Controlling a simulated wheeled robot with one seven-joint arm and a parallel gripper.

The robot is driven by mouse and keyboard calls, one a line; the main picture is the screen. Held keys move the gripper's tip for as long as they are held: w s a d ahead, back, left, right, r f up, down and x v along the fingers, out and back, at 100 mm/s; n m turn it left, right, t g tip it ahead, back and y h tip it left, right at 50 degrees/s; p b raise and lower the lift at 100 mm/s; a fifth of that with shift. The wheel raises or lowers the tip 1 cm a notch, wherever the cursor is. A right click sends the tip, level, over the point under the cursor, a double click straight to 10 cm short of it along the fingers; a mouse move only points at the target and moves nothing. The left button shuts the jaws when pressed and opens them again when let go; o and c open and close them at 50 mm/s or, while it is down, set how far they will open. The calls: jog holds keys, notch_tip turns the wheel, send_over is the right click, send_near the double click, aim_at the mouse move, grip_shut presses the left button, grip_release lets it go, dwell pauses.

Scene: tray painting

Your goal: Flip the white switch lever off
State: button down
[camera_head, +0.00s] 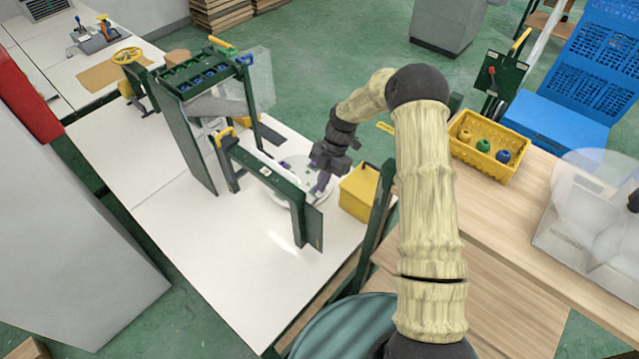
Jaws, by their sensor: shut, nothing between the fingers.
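My gripper (320,186) is in the middle of the view, pointing down over the white table (205,255). Its dark fingers look closed with nothing held. It is just right of a dark green frame (268,175) that stands on the table. A pale round disc (287,208) with purple marks lies behind and below the gripper, partly hidden by the frame.
A yellow box (357,192) stands close to the right of my gripper. A green rack (185,130) with blue items stands behind the frame. A yellow crate (475,170) with coloured knobs sits on the wooden table at the right. The white table's front left is clear.

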jog(key=shift+w+d+f+g+y+b, duration=0.15)
jog(key=shift+w+d+f+b, duration=0.05)
jog(key=shift+f+b, duration=0.25)
jog(key=shift+w+d+f+g+y+b, duration=0.15)
jog(key=shift+w+d+f+b, duration=0.05)
jog(key=shift+f+b, duration=0.2)
jog(key=b, duration=0.1)
jog(key=f+b, duration=0.1)
jog(key=w+f+b, duration=0.1)
jog(key=shift+d+f+b, duration=0.15)
jog(key=shift+d+b, duration=0.15)
jog(key=shift+d, duration=0.25)
jog(key=shift+s+a, duration=0.1)
